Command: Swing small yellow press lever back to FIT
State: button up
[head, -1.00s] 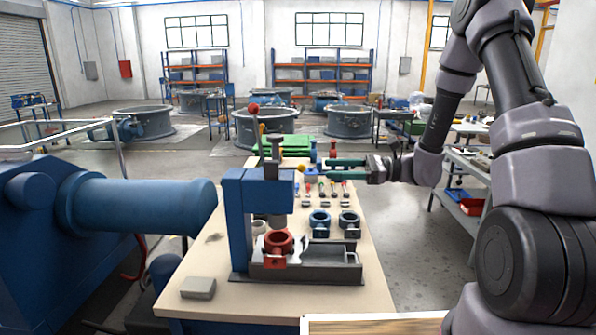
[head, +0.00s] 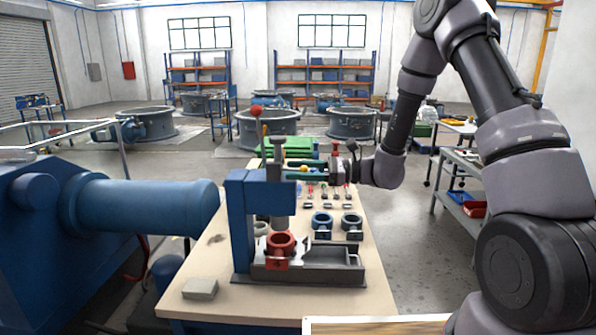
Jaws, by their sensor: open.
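The blue press (head: 238,225) stands on the near part of the bench. Its small yellow lever knob (head: 304,169) shows beside the right of the press head. Most of that lever's stem is hidden. My gripper (head: 290,170) reaches in from the right with its green fingers open. One finger shows above the yellow knob and one below it, so the knob appears between them. I cannot tell whether they touch it. Any FIT marking is too small to read. A red valve body (head: 281,247) sits under the ram.
A taller lever with a red knob (head: 256,110) rises from the press just left of my fingers. Two blue rings (head: 322,222) and several small coloured-handled parts (head: 323,192) lie on the bench (head: 215,260). A grey block (head: 200,288) lies at the front left.

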grip_shut()
dwell(1.4)
